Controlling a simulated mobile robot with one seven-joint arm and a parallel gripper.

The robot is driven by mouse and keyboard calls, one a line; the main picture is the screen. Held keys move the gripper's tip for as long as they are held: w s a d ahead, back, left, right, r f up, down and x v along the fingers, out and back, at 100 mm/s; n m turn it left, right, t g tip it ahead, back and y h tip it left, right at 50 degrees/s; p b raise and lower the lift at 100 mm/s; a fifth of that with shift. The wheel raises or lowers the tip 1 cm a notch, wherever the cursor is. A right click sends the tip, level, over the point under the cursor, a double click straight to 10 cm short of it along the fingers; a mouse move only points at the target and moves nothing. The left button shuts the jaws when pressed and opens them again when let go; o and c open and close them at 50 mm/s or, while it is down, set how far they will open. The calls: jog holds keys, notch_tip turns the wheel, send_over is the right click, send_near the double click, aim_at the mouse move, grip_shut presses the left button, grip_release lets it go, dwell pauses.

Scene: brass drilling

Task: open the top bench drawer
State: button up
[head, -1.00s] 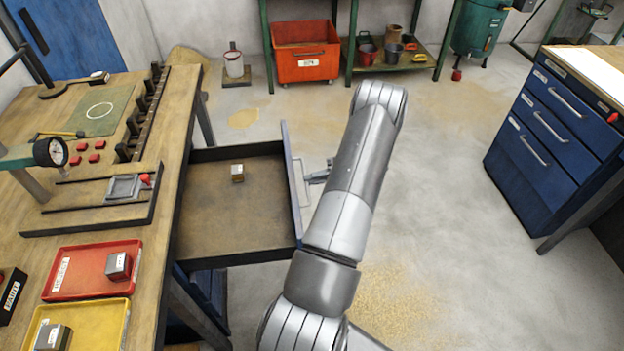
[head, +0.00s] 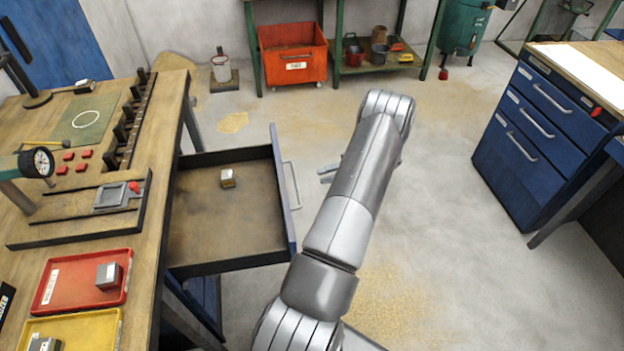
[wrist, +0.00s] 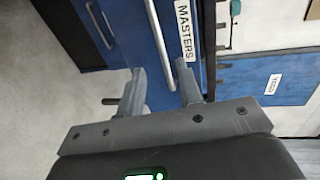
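The top bench drawer (head: 225,215) is pulled well out from the left bench, with its inside showing in the head view. Its blue front carries a pale bar handle (head: 291,186). A small metal block (head: 228,178) lies inside the drawer. My gripper (head: 326,173) is just right of the handle with a visible gap, partly hidden by my arm. In the wrist view my gripper (wrist: 163,82) has its fingers apart and empty. The handle (wrist: 160,40) and the blue front with a "MASTERS" label (wrist: 185,30) appear ahead, the handle seen between the fingers.
A blue drawer cabinet (head: 540,130) stands at the right. An orange bin (head: 292,55) is at the back. The floor between is clear.

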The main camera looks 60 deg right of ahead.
jog(key=shift+v, duration=1.45)
